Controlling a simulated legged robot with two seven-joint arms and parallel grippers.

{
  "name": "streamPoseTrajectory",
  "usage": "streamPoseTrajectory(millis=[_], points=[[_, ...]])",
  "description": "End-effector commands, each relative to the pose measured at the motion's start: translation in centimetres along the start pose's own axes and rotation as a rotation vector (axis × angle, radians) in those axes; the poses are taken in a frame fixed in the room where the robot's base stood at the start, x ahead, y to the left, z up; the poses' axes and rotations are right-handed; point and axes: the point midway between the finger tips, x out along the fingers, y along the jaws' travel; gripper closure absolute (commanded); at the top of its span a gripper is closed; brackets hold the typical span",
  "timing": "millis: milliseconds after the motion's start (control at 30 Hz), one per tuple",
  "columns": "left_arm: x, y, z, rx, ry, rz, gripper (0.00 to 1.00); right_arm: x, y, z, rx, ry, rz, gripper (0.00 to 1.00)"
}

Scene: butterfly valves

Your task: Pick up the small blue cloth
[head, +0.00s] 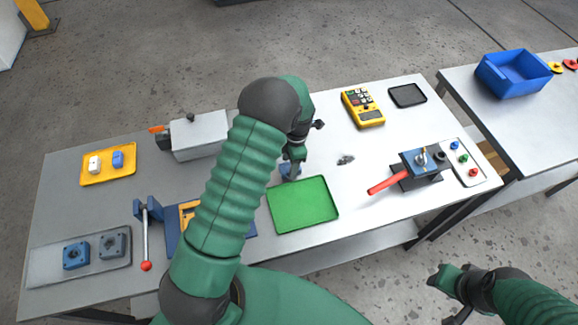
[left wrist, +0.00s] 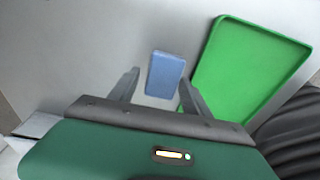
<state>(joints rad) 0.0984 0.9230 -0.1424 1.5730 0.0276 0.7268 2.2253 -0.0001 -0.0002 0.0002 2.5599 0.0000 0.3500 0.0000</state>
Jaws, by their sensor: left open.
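The small blue cloth (left wrist: 165,75) shows in the left wrist view as a blue rectangle lying between the fingers, just beyond their tips. Whether the fingers touch the cloth I cannot tell. My right gripper (head: 452,296) is low at the right, off the table, its finger state unclear.
The green tray (head: 303,205) lies right beside the cloth; it also shows in the left wrist view (left wrist: 245,70). A valve with a red handle (head: 388,184), a yellow meter (head: 362,108), a grey box (head: 199,135) and a yellow tray (head: 108,163) stand on the table. A blue bin (head: 513,74) stands right.

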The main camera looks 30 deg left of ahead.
Motion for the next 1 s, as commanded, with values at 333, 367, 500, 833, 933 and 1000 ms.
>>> streamPoseTrajectory(millis=[333, 367, 500, 833, 933, 1000], points=[[0.89, -0.01, -0.02, 0.0, -0.002, 0.0, 0.52, -0.09, 0.01, -0.01, 0.0, 0.0, 0.0, 0.64], [0.89, -0.01, -0.02, 0.0, -0.002, 0.0, 0.55, -0.09, 0.01, -0.01, 0.0, 0.0, 0.0, 0.64], [0.89, 0.01, 0.0, 0.0, -0.002, 0.0, 0.74, -0.09, 0.01, -0.01, 0.0, 0.0, 0.0, 0.64], [0.92, 0.03, -0.02, 0.0, -0.001, 0.0, 0.94, -0.08, 0.01, -0.01, 0.0, 0.0, 0.0, 0.64], [0.8, 0.05, -0.02, 0.0, -0.001, 0.001, 0.94, -0.02, 0.01, 0.0, 0.0, 0.0, 0.0, 0.64], [0.45, 0.1, -0.04, 0.001, -0.002, 0.002, 0.94, 0.11, 0.01, 0.03, 0.0, 0.0, 0.0, 0.64]])
